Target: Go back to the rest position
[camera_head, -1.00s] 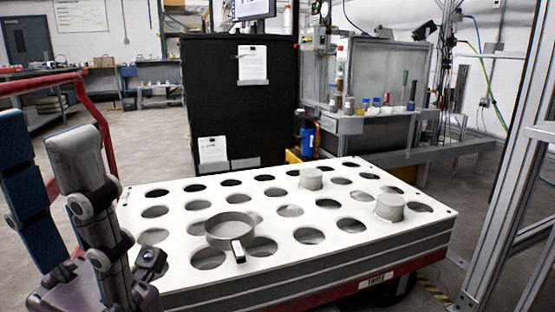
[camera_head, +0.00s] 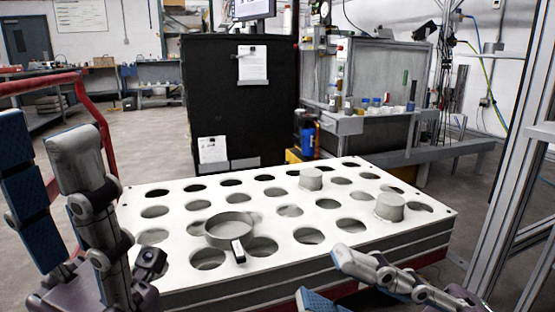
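My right arm comes in at the bottom right, bent, over the table's front right edge. Its dark gripper (camera_head: 465,298) is at the bottom edge of the picture, small and partly cut off; its fingers do not show clearly. My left arm stands folded at the left, beside the table's left end. The dark end of its wrist is low at the left, and I cannot make out that gripper's fingers. Nothing held can be seen at either arm.
A white table with rows of round holes (camera_head: 285,195) fills the middle. On it are a grey round pan-like part (camera_head: 230,232) and two grey cylinders (camera_head: 311,179) (camera_head: 389,207). A metal frame (camera_head: 510,190) stands close at the right. A red rail (camera_head: 50,82) is at the left.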

